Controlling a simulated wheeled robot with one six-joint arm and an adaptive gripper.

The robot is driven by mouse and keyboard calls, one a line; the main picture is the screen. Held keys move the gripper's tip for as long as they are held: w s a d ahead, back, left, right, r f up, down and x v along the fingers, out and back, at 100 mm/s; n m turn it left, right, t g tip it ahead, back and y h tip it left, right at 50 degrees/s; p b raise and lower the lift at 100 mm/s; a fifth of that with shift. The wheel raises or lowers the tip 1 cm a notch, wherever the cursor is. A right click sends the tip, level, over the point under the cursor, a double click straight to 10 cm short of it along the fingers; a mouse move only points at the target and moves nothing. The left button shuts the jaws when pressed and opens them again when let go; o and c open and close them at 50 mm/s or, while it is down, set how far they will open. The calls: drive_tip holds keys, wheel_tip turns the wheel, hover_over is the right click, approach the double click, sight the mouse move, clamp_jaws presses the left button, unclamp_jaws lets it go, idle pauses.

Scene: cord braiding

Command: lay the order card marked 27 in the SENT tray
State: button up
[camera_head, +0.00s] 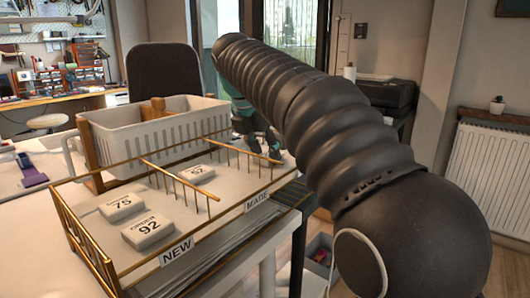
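A brass-railed rack (88,240) on the white table holds white order cards. Cards marked 75 (121,206) and 92 (147,231) lie in the section labelled NEW (176,251). Another card (195,174) lies in the section labelled MADE (257,200); its number is too small to read surely. I see no card clearly marked 27, and no SENT label shows; my arm covers the rack's right side. My gripper (270,153) is low at the far right of the rack, partly behind my arm. Whether its fingers hold anything is unclear.
A white slotted basket (160,132) stands behind the rack. Brass dividers (178,179) with pegs split the rack. A black chair (163,72) is behind the table, and a printer (385,92) is farther back. Some bare table shows at the left front.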

drive_tip(key=shift+f, duration=0.15)
drive_tip(key=o, duration=0.8)
drive_tip(key=shift+o, duration=0.2)
drive_tip(key=p+v, duration=0.2)
drive_tip(key=v, duration=1)
drive_tip(key=shift+p, duration=0.3)
